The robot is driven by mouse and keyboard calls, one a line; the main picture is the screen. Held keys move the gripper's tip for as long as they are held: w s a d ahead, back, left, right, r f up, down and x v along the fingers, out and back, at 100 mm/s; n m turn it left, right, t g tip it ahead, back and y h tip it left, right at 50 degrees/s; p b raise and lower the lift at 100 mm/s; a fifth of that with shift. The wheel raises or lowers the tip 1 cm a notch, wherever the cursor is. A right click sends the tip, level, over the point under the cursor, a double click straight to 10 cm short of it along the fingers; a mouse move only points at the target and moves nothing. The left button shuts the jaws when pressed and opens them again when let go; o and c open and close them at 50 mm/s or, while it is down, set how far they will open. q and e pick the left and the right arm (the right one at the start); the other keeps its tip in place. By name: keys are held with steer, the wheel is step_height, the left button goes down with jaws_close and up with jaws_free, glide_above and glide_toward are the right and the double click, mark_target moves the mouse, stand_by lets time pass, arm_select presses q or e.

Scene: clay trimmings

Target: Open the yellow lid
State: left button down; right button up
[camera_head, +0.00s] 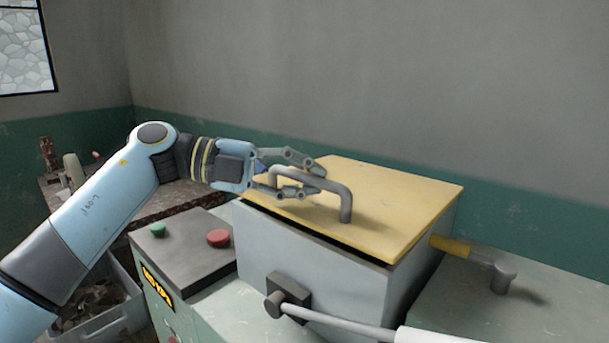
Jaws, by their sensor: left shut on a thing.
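The yellow lid (400,205) is a flat plate on top of a grey box-shaped machine (330,275). A dark gap shows under its front edge; I cannot tell whether it is raised or just a seam. A grey bar handle (345,200) stands up from the lid. My left gripper (316,181) comes in from the left and is shut on this handle, with fingers on either side of the bar. The exact contact is partly hidden by the fingers. My right gripper is not in view.
A control panel with a green button (157,230) and a red button (218,238) sits left of the machine. A white-gripped lever (340,321) sticks out in front. A yellow-sleeved pipe (450,246) leaves the right side. A bin of scraps (100,306) stands lower left.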

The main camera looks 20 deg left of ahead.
arm_select(q)
steer(key=w+d+r+n+g+y+p, duration=0.1)
steer(key=w+r+p, duration=0.2)
steer(key=r+p, duration=0.3)
steer(key=w+d+r+n+p, duration=0.1)
steer(key=w+d+r+p, duration=0.1)
steer(key=w+r+p, duration=0.2)
steer(key=shift+r+g+y+p, duration=0.4)
steer(key=shift+r+p, duration=1.25)
steer(key=shift+r, duration=0.45)
steer(key=shift+w, duration=0.1)
steer(key=c, duration=1.6)
jaws_free()
steer(key=shift+o, duration=0.2)
steer(key=shift+a, duration=0.1)
steer(key=v, duration=1.2)
